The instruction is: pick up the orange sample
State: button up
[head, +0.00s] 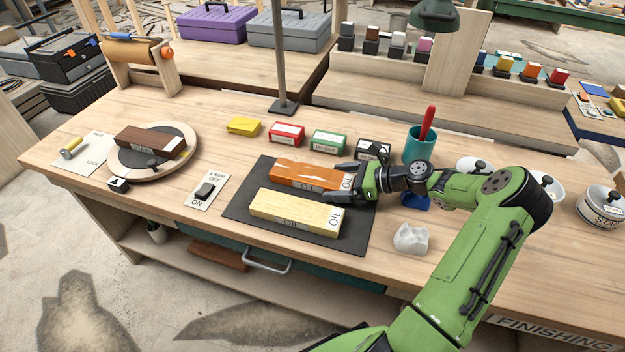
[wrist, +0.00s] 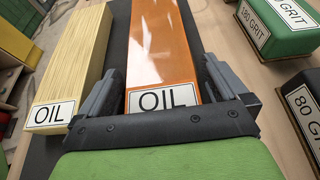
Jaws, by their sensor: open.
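The orange sample (head: 303,174) is a glossy orange-brown block labelled OIL, lying on a dark mat (head: 238,207) on the bench. In the wrist view the orange sample (wrist: 160,45) runs away from me between my fingers. My gripper (head: 345,182) is at the right, labelled end of the block. In the wrist view my gripper (wrist: 158,85) is open, with one finger on each side of the block and a visible gap on the left. Whether the right finger touches it I cannot tell. A pale yellow block (head: 295,213), also labelled OIL, lies parallel in front of it.
Behind the mat stand a yellow block (head: 243,126), a red block (head: 287,133), a green block (head: 329,142) and a black block (head: 373,149). A teal cup (head: 419,145) holds a red-handled tool. A white crumpled cloth (head: 411,238) lies right of the mat.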

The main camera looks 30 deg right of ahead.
jog(key=c, duration=1.1)
